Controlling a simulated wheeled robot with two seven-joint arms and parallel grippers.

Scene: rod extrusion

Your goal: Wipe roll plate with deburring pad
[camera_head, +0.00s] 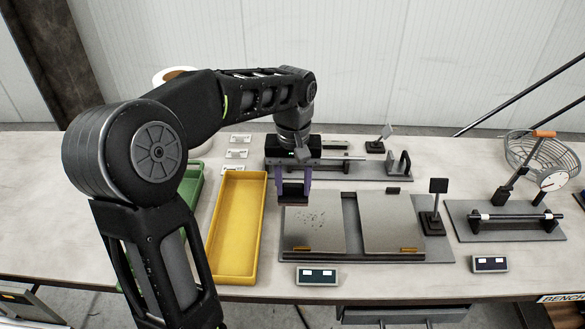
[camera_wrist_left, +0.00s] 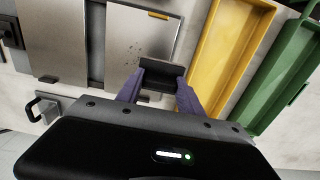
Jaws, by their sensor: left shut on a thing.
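My left gripper (camera_head: 293,184) points down with its purple fingers shut on a dark block, the deburring pad (camera_head: 292,196). The pad also shows between the fingers in the left wrist view (camera_wrist_left: 160,74). It is at the back left edge of a grey metal plate with dark specks (camera_head: 325,222); I cannot tell whether it touches the plate. The specks also show in the left wrist view, near the pad on this plate (camera_wrist_left: 132,45). A second, clean plate (camera_head: 393,220) lies to the right. Which is the roll plate is not marked. My right gripper is not in view.
A yellow tray (camera_head: 257,231) stands close left of the plates, with a green tray (camera_head: 189,187) beyond it. A grey fixture (camera_head: 345,170) lies behind. A small dark stand (camera_head: 435,222) is at the right, then a gauge fixture (camera_head: 470,232) and wire basket (camera_head: 527,163).

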